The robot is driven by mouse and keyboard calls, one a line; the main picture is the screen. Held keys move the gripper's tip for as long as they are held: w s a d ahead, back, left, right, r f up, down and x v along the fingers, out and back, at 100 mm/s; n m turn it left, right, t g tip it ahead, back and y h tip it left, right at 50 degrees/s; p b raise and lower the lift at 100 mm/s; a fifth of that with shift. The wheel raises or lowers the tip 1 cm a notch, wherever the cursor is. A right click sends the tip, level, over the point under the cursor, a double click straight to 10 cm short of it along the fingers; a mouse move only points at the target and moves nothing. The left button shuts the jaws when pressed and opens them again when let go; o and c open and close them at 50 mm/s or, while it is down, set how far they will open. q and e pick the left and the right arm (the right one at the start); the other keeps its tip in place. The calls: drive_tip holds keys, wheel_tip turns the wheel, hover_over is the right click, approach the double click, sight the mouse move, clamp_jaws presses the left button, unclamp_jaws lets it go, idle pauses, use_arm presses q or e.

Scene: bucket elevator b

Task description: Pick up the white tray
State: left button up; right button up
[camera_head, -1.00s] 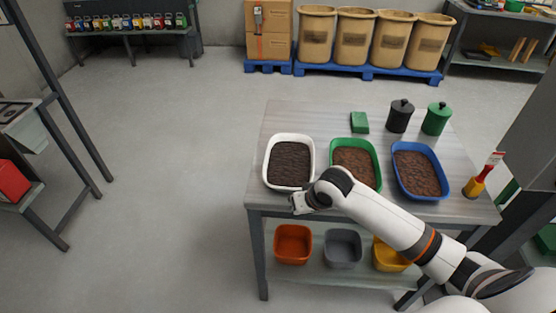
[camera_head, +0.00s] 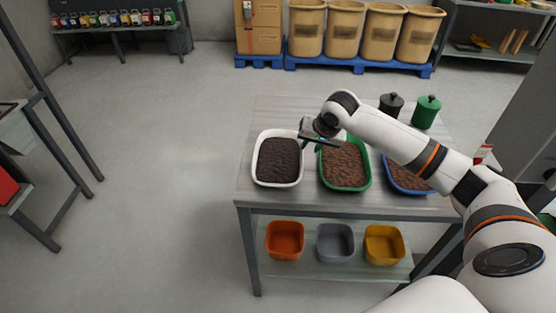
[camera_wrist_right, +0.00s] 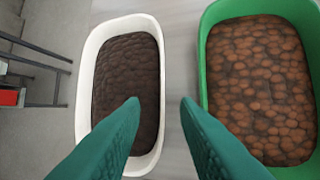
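The white tray (camera_head: 256,171) stands on the table's left part, filled with dark brown lumpy material. It also shows in the right wrist view (camera_wrist_right: 84,75), left of centre. My right gripper (camera_head: 314,140) hovers above the table near the white tray's right rim, by the gap to the green tray. In the right wrist view its two green fingers (camera_wrist_right: 160,100) are apart with nothing between them; the left finger overlaps the white tray in the picture, and the right one points at the gap. My left gripper is not in view.
The green tray (camera_head: 344,189) with reddish-brown lumps stands close to the right of the white one. A blue tray (camera_head: 418,192) is partly hidden behind my right arm. Black (camera_head: 391,106) and green (camera_head: 426,112) canisters stand at the back. Floor left of the table (camera_head: 245,203) is clear.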

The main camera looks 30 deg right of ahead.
sight(302, 156)
drive_tip(key=x, duration=0.4)
drive_tip(key=shift+w+f, duration=0.1)
drive_tip(key=shift+f, duration=0.05)
drive_tip(key=x, duration=0.2)
drive_tip(key=p+x, duration=0.1)
drive_tip(key=x, duration=0.1)
drive_tip(key=shift+s+a+f, duration=0.15)
drive_tip(key=shift+s+f, duration=0.1)
drive_tip(key=shift+s, duration=0.05)
drive_tip(key=shift+w+f, duration=0.25)
drive_tip(key=shift+f, duration=0.25)
clamp_jaws()
drive_tip(key=shift+r, duration=0.1)
idle(0.4)
